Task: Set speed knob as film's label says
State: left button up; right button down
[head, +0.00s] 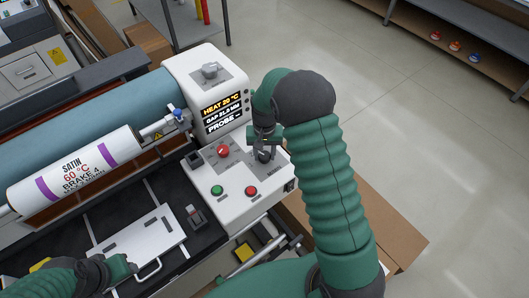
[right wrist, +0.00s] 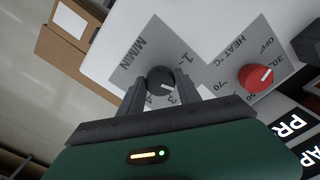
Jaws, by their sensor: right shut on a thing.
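The film roll (head: 75,172) lies at the left in the head view. Its label reads SATIN, 60 °C and BRAKE 4; a small last line is hard to read. The dark speed knob (right wrist: 160,79) sits on a grey M/MIN scale in the right wrist view. My right gripper (right wrist: 160,90) is shut on it, one finger on each side. The knob's white mark points right and slightly down, near the 3; a finger hides part of the scale. In the head view my right gripper (head: 264,145) partly covers the knob. My left gripper (head: 122,268) is at the lower left, its fingers unclear.
A red heat knob (right wrist: 256,77) is beside the speed knob. The display (head: 222,113) reads HEAT 20 °C. A green button (head: 217,190) and a red button (head: 251,191) lie in front. A white plate (head: 140,243) with a handle lies near my left gripper.

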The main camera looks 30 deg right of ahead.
aim_at(264, 154)
jog(key=shift+w+d+r, duration=0.1)
jog(key=shift+w+r, duration=0.1)
jog(key=shift+w, duration=0.05)
jog(key=c, duration=1.3)
grip_release()
jog(key=o, duration=0.4)
jog(key=shift+s+f, duration=0.15)
jog(key=shift+o, duration=0.2)
notch_tip(264, 154, up, 17)
jog(key=b, duration=0.1)
jog(key=shift+f+b, duration=0.15)
jog(key=shift+b, duration=0.15)
